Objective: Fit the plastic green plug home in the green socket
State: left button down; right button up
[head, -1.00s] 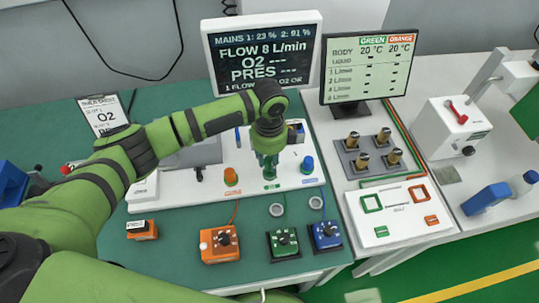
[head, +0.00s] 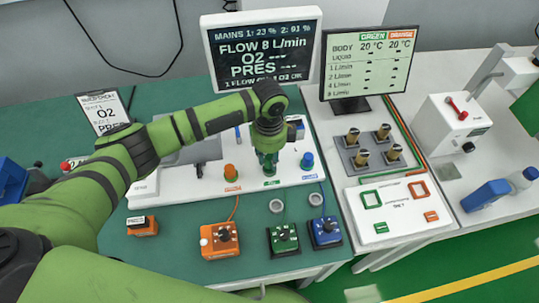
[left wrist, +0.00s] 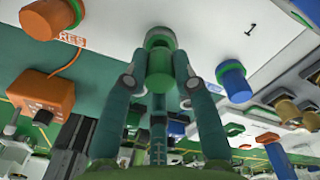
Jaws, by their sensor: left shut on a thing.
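My left gripper (head: 268,158) points down at the white panel (head: 195,190) and is shut on the green plug (left wrist: 160,72). In the left wrist view the plug sits between the two fingertips, its end at a pale round ring with a green edge, the green socket (left wrist: 160,38). The plug is lined up with the ring and appears to meet it. I cannot tell how deep it sits. In the head view the fingers mostly hide plug and socket. My right gripper is not in view.
An orange plug (head: 231,172) stands left of the gripper and a blue plug (head: 307,160) right of it, both close. Orange (head: 220,240), green (head: 283,239) and blue (head: 325,232) knob boxes stand in front. Two monitors (head: 262,52) stand behind.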

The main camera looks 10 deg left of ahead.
aim_at(270, 156)
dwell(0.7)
pick_arm(q)
jog(key=shift+p, duration=0.35)
jog(key=shift+p, duration=0.3)
dwell(0.4)
jog(key=shift+f+b, duration=0.6)
jog(key=shift+f, duration=0.45)
jog(key=c, duration=0.9)
grip_release()
notch_tip(270, 156, up, 12)
jog(key=shift+w, duration=0.1)
